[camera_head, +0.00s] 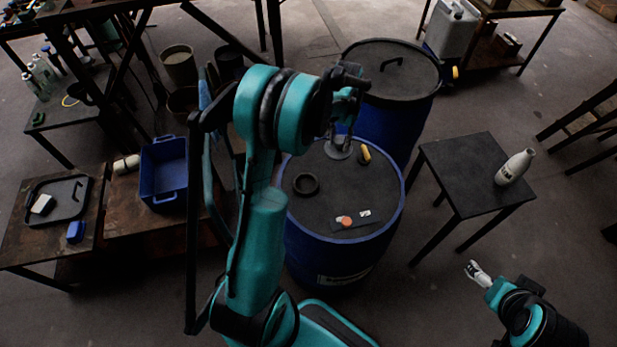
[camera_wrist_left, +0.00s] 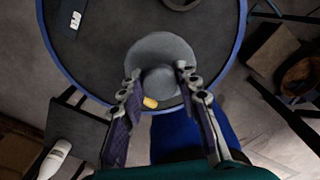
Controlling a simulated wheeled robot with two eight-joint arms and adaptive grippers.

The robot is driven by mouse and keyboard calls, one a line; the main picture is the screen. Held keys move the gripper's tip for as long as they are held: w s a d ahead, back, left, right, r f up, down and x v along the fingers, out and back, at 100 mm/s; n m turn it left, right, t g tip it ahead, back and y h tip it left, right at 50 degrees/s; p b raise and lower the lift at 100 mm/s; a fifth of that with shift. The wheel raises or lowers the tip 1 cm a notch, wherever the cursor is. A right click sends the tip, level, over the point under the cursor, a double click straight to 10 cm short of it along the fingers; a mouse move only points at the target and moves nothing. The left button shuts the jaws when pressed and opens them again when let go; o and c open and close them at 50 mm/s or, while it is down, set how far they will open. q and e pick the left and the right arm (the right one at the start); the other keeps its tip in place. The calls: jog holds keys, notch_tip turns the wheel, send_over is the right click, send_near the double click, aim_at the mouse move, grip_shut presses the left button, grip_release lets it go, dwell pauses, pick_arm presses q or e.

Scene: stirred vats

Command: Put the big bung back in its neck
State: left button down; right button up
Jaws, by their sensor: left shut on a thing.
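The big grey bung (camera_head: 338,150) is in my left gripper (camera_head: 345,112). In the left wrist view the bung (camera_wrist_left: 160,48) shows as a wide disc with a raised grip (camera_wrist_left: 158,82) between the two fingers of my left gripper (camera_wrist_left: 157,76). It is over the far part of the blue drum's dark top (camera_head: 330,205); I cannot tell how high. The neck, a black ring (camera_head: 306,183), stands on the drum top, nearer and to the left of the bung, and shows partly at the wrist view's top edge (camera_wrist_left: 180,4). My right gripper (camera_head: 478,273) is low at the right, away from the drum.
A yellow piece (camera_head: 366,154) is beside the bung. An orange cap (camera_head: 346,221) and white labels lie near the drum's front. A second lidded blue drum (camera_head: 400,75) stands behind. A small table (camera_head: 460,170) at right holds a white bottle (camera_head: 515,167).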

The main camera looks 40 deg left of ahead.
pick_arm(q)
jog(key=s+a+f+b, duration=0.1)
jog(key=s+f, duration=0.2)
jog(key=s+a+f+b, duration=0.1)
jog(key=s+a+f, duration=0.1)
jog(key=s+f, duration=0.2)
jog(key=s+a+f+b, duration=0.1)
jog(key=s+a+f, duration=0.1)
jog(key=s+f, duration=0.1)
jog(key=shift+s+a+f+b, duration=0.15)
jog(key=shift+s+f+b, duration=0.15)
jog(key=shift+f, duration=0.25)
jog(key=shift+r, duration=0.1)
jog(key=shift+f+b, duration=0.45)
jog(key=shift+f, duration=0.05)
jog(key=c, duration=1.5)
grip_release()
jog(key=o, duration=0.4)
